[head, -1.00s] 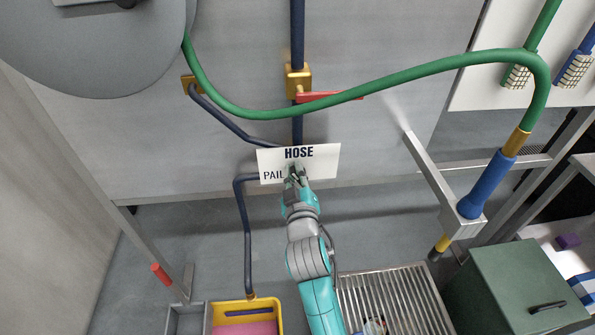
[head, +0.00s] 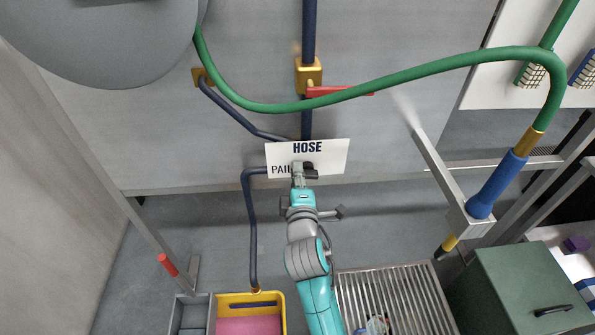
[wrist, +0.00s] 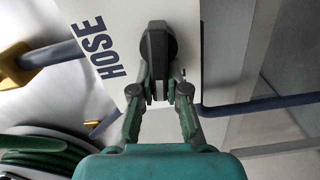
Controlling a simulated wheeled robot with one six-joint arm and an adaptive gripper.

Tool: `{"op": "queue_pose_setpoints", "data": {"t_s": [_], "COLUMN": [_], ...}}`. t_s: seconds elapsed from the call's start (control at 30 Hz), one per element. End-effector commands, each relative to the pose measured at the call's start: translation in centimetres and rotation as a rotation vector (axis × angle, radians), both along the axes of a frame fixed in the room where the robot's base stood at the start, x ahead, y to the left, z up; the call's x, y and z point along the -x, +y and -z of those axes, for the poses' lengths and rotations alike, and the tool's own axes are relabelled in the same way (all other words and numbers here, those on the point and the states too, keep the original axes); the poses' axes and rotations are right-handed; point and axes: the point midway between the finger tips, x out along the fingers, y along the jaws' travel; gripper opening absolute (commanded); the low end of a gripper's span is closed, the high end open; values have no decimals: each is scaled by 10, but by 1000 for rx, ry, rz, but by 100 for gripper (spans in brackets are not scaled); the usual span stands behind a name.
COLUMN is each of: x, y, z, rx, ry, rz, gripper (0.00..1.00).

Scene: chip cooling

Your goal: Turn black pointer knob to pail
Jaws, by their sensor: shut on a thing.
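The black pointer knob (wrist: 160,52) sits on the white label plate (head: 332,155), which reads HOSE at the top and PAIL at the left. In the head view the knob (head: 309,170) shows just right of my fingertips. My gripper (wrist: 158,92) is shut on one end of the knob; it also shows in the head view (head: 299,168). In the wrist view the knob's long side runs nearly up and down, across the HOSE lettering's side of the plate. In the head view my gripper partly covers the PAIL lettering and the knob.
A green hose (head: 400,77) arcs above the plate, with a red lever (head: 335,91) behind it. A dark pipe (head: 250,220) runs down to a yellow tub (head: 276,297). A green cabinet (head: 525,292) stands at lower right, and a metal grate (head: 400,295) lies beside my arm.

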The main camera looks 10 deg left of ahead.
Motion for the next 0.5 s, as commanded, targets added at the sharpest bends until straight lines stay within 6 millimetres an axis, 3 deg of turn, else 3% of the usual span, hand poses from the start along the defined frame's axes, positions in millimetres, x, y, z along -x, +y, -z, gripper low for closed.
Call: {"op": "queue_pose_setpoints", "data": {"t_s": [0.03,0.5], "x": [-1,-1], "y": [-4,-5], "z": [9,12], "rx": [35,172], "ry": [8,-32], "rz": [9,10], "gripper": [0,0]}}
